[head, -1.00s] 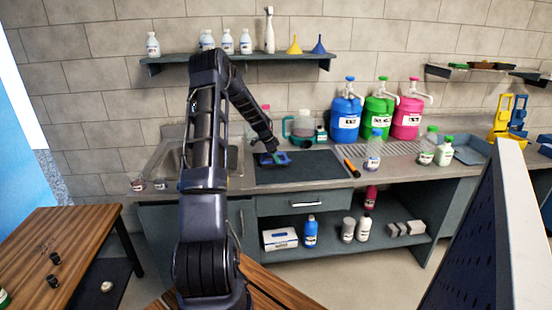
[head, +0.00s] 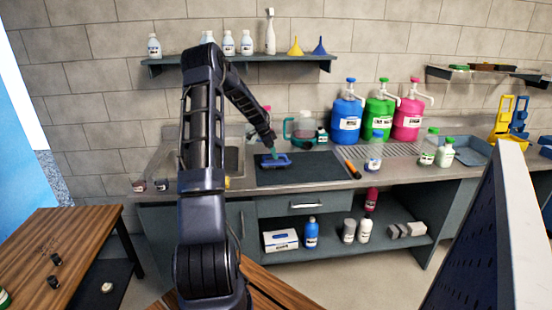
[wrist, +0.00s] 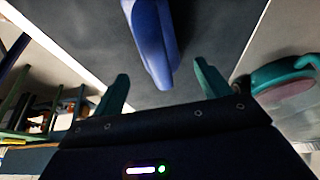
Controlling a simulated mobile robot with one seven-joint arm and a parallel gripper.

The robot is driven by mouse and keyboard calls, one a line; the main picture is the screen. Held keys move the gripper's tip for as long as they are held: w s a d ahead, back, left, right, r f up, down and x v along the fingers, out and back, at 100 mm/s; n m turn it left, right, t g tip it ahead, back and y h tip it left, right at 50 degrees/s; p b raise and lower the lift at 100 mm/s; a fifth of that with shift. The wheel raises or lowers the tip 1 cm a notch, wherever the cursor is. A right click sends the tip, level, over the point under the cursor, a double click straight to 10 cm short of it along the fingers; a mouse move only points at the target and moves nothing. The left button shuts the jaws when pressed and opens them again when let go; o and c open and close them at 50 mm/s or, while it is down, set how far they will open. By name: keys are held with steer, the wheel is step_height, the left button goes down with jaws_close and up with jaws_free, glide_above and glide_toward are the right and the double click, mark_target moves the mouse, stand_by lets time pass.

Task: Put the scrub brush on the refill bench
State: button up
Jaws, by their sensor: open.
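The blue scrub brush (head: 276,161) lies on a dark mat (head: 325,168) on the long grey counter (head: 385,177). This counter bears the pump jugs and seems to be the refill bench; no label shows. In the wrist view the brush (wrist: 152,42) appears as a long blue body just past my fingertips, roughly in line with the gap between them. My gripper (head: 273,150) is just above the brush, with teal fingers. The wrist view shows my gripper (wrist: 160,68) open, its fingers spread and nothing between them.
A teal-handled jug (head: 302,128) stands close behind the mat, and an orange marker-like item (head: 353,169) lies at its right edge. Blue, green and pink pump jugs (head: 378,112) stand farther right. A shelf (head: 240,61) with bottles hangs above. A sink is left of the mat.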

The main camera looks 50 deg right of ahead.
steer(key=v, duration=0.7)
steer(key=shift+r, duration=0.1)
steer(key=shift+w+a+r, duration=0.2)
steer(key=shift+a, duration=0.1)
steer(key=w+a+r+n+t, duration=0.1)
steer(key=w+a+r+n, duration=0.15)
steer(key=a+r, duration=0.45)
steer(key=w+a+r+n+t, duration=0.2)
steer(key=a+r+n, duration=0.15)
steer(key=a, duration=0.85)
steer(key=w+a+r+n+t, duration=0.1)
steer(key=w+a+r+n, duration=0.15)
steer(key=a+r, duration=0.45)
steer(key=s+a+r+n+t+y, duration=0.1)
steer(key=s+a+r+n, duration=0.2)
steer(key=a, duration=0.8)
steer(key=s+a+n+t+y, duration=0.15)
steer(key=a+n, duration=0.35)
steer(key=a, duration=0.7)
steer(key=s+a+f+n+t, duration=0.1)
steer(key=s+a+n, duration=0.9)
steer(key=s+a, duration=0.7)
steer(key=shift+a+f+y, duration=0.3)
steer(key=shift+a+y, duration=0.05)
steer(key=shift+a, duration=0.65)
steer(key=shift+s+n, duration=0.1)
steer(key=shift+n, duration=0.15)
